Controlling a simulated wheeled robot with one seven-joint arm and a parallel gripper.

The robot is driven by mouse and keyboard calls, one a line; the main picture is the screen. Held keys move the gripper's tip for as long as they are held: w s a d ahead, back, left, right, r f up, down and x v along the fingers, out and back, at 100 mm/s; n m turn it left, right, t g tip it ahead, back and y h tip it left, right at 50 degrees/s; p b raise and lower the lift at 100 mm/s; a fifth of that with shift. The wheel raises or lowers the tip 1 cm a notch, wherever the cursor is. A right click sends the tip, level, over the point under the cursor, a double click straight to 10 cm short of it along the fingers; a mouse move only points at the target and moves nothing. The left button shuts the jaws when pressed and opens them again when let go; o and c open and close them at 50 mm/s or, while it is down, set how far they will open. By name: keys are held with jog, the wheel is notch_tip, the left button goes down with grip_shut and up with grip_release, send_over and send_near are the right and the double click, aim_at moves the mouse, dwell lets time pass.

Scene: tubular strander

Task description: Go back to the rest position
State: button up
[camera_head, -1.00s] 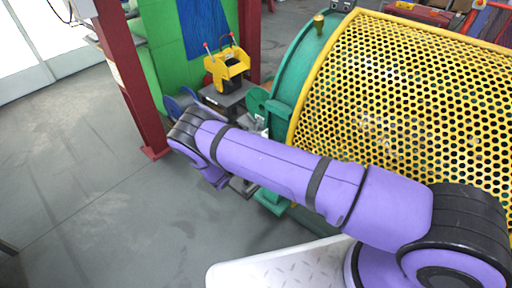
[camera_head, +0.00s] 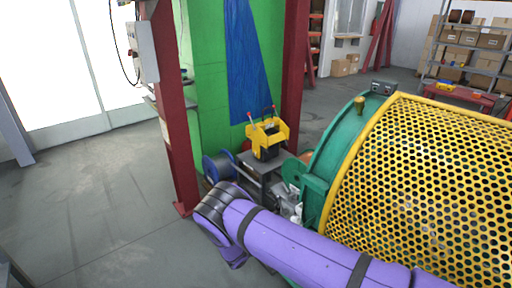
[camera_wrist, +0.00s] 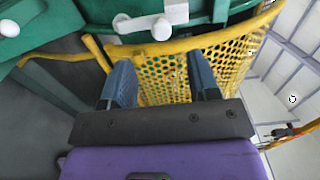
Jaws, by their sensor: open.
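My purple arm reaches in from the lower right in the head view, in front of the strander's yellow perforated guard (camera_head: 425,190). The gripper itself is hidden there behind the arm. In the wrist view my gripper (camera_wrist: 166,80) shows two blue-grey fingers set wide apart with nothing between them. The yellow guard (camera_wrist: 165,75) and green machine parts (camera_wrist: 150,8) lie beyond the fingers. Whether the fingers touch the guard cannot be told.
A yellow device with red-tipped levers (camera_head: 267,136) stands on a grey stand beside a blue spool (camera_head: 219,166). A red post (camera_head: 177,120) and a green panel (camera_head: 215,90) rise behind. Shelves with boxes (camera_head: 470,45) stand far right. The left floor (camera_head: 90,190) is clear.

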jog(key=w+d+r+m+g+y, duration=0.1)
jog(key=d+r+m+g, duration=0.25)
jog(key=r+m, duration=0.6)
jog(key=d+r+m+g, duration=0.3)
jog(key=r+m+g, duration=0.15)
jog(key=r, duration=0.95)
jog(key=s+d+r+m+g+y, duration=0.1)
jog(key=s+d+r+m+y, duration=0.15)
jog(key=r, duration=0.35)
jog(key=s+d+r+m+g+y, duration=0.1)
jog(key=s+d+r+m, duration=0.1)
jog(key=d+r+m, duration=0.3)
jog(key=s+d+r+m+g+y, duration=0.1)
jog(key=s+r+m+y, duration=0.15)
jog(key=r, duration=0.45)
jog(key=s+d+r+m+t+y, duration=0.1)
jog(key=s+d+r+m+y, duration=0.35)
jog(key=s+r+m, duration=0.75)
jog(key=s+r+m+t+y, duration=0.1)
jog(key=s+r+m+t, duration=0.1)
jog(key=s, duration=0.8)
jog(key=s+d+r+m+t+y, duration=0.1)
jog(key=s+r+m+t+y, duration=0.1)
jog(key=s+m, duration=0.3)
jog(key=shift+s+r+t, duration=0.4)
jog(key=shift+s+r, duration=0.3)
jog(key=shift+s, duration=1.7)
